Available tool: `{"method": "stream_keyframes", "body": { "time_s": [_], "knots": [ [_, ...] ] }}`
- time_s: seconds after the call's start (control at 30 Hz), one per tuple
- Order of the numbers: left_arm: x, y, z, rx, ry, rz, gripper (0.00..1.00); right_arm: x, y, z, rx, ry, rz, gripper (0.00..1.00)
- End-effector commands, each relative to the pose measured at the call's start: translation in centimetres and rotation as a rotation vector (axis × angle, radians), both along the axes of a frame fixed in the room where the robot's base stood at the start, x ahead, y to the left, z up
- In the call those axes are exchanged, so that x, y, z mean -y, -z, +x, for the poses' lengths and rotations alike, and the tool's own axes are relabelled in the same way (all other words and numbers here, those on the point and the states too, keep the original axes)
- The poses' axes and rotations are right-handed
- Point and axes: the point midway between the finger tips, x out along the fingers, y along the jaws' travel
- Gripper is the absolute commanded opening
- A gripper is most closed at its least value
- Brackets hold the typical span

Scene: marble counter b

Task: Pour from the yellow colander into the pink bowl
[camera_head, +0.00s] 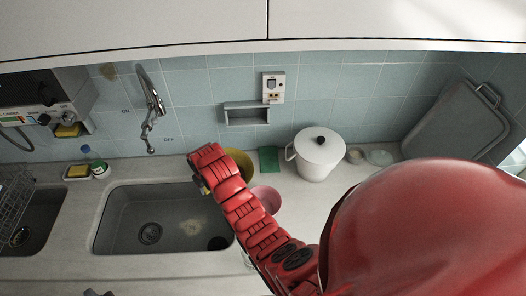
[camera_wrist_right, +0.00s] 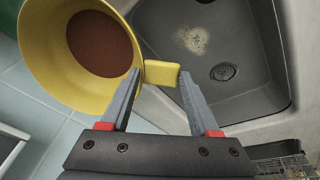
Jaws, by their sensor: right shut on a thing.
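The yellow colander (camera_head: 240,162) shows partly behind my red right arm, above the counter by the sink's back right corner. In the right wrist view the colander (camera_wrist_right: 50,55) fills the upper left, with a reddish-brown round area inside; I cannot tell if that is contents. My right gripper (camera_wrist_right: 158,75) is shut on the colander's yellow handle (camera_wrist_right: 161,73). The pink bowl (camera_head: 268,197) is on the counter right of the sink, in front of the colander and partly hidden by my right arm. It does not show in the wrist view.
The grey sink (camera_head: 125,232) lies left of my right arm, with a faucet (camera_head: 152,110) behind it. A white lidded pot (camera_head: 318,154) stands right of the bowl. A green block (camera_head: 268,159) and small dishes (camera_head: 378,157) are near the wall. Cabinets (camera_head: 130,25) hang above.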

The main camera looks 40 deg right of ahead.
Motion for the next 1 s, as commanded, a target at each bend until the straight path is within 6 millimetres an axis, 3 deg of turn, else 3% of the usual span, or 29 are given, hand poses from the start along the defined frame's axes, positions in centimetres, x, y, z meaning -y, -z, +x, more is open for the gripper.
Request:
{"method": "stream_keyframes", "body": {
  "time_s": [0.03,0.2,1.0],
  "knots": [
    [0.0,-1.0,0.0,0.000,0.000,0.000,0.33,0.1,-0.6,-0.6,0.021,0.001,0.005,0.00],
    [0.0,-2.1,0.0,0.000,0.000,0.000,0.33,0.3,-1.2,-1.8,0.105,0.000,0.024,0.00],
    [0.0,-3.5,0.0,0.000,0.000,0.000,0.33,0.7,-2.8,-3.4,0.216,0.002,0.049,0.00]
  ]
}}
